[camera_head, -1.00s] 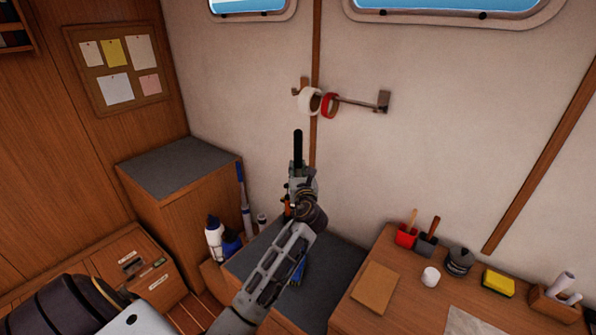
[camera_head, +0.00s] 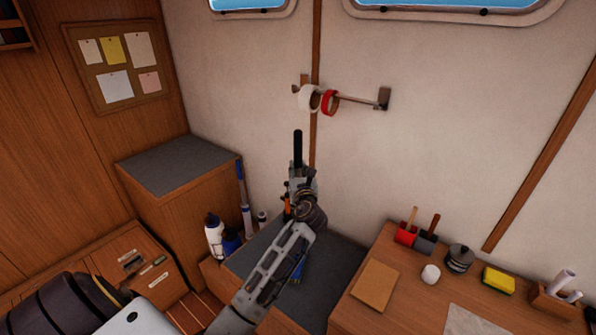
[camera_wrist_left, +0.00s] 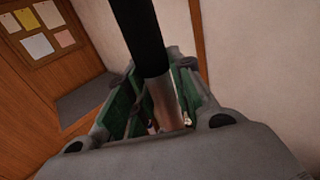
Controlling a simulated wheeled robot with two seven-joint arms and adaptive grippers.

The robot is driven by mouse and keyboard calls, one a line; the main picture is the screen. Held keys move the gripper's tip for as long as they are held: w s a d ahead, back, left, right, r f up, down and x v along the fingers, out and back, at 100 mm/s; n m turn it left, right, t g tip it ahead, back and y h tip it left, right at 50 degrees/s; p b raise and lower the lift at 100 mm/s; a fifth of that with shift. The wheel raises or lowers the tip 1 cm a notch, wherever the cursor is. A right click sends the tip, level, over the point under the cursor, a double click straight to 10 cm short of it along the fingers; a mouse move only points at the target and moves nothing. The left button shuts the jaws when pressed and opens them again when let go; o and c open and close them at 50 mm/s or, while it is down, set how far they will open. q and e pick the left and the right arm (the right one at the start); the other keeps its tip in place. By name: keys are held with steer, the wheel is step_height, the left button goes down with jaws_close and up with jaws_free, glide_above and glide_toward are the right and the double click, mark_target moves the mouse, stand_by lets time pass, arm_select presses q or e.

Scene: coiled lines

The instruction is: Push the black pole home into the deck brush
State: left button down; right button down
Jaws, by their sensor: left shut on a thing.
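The black pole (camera_head: 298,147) stands nearly upright above my left gripper (camera_head: 299,185) in the head view. In the left wrist view the black pole (camera_wrist_left: 141,35) runs down between the green-padded fingers of my left gripper (camera_wrist_left: 160,100). The gripper is shut on the pole. A blue thing (camera_head: 299,272) shows partly behind my left arm, low over the grey top; it may be the deck brush, but my arm hides most of it. Where the pole's lower end meets the brush is hidden. My right gripper is not in view.
A wall rail (camera_head: 357,102) holds white and red tape rolls. Bottles (camera_head: 214,236) stand left of my arm beside a wooden cabinet (camera_head: 205,205). The desk at right carries a brown book (camera_head: 375,286), a white cup (camera_head: 430,274) and a yellow sponge (camera_head: 498,281).

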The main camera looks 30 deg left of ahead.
arm_select(q)
steer(key=c, duration=1.2)
jaws_free()
steer(key=shift+o, duration=0.2)
steer(key=shift+d, duration=0.1)
steer(key=v, duration=1.2)
